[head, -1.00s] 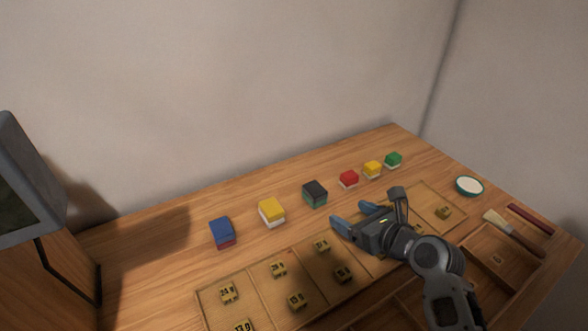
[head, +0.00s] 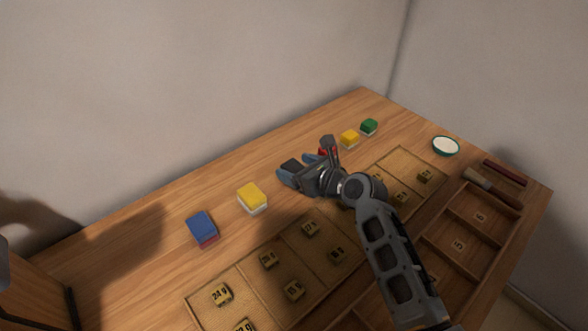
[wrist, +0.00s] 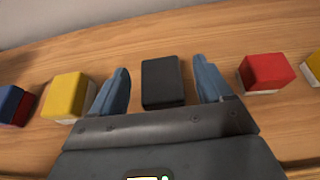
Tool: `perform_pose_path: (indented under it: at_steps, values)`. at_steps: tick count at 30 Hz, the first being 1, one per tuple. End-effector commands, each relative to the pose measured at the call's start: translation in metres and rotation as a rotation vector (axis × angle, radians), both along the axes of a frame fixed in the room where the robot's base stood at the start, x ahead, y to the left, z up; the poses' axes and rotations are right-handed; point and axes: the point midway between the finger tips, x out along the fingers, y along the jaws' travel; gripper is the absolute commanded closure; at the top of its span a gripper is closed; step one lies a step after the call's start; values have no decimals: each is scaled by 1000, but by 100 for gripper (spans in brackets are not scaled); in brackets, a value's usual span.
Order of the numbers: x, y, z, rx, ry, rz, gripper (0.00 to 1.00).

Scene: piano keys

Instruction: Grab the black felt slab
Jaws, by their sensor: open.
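The black felt slab (wrist: 162,82) lies on the wooden table, in the middle of the wrist view. It tops a block whose lower layer is mostly hidden now. My gripper (wrist: 162,90) is open, with one blue finger on each side of the slab and a gap on both sides. In the head view my gripper (head: 298,168) is over the slab (head: 292,166), which shows only partly between the fingers.
A yellow block (head: 252,197) and a blue block (head: 202,228) lie to the left. A red block (wrist: 265,72) stands to the right, with yellow (head: 349,139) and green (head: 369,127) ones beyond. A shallow tray (head: 205,294) with numbered pieces lies in front.

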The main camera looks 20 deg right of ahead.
Motion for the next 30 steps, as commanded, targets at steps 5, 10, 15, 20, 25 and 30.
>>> perform_pose_path:
  at_steps: [5, 10, 15, 20, 25, 30]
  values:
    - [8, 3, -4, 1, 1, 0, 21]
    - [8, 3, -4, 0, 1, 0, 21]
    - [8, 3, -4, 0, 0, 0, 37]
    - [8, 3, -4, 0, 0, 0, 52]
    - [8, 3, -4, 0, 0, 0, 68]
    - [8, 3, -4, 0, 0, 0, 76]
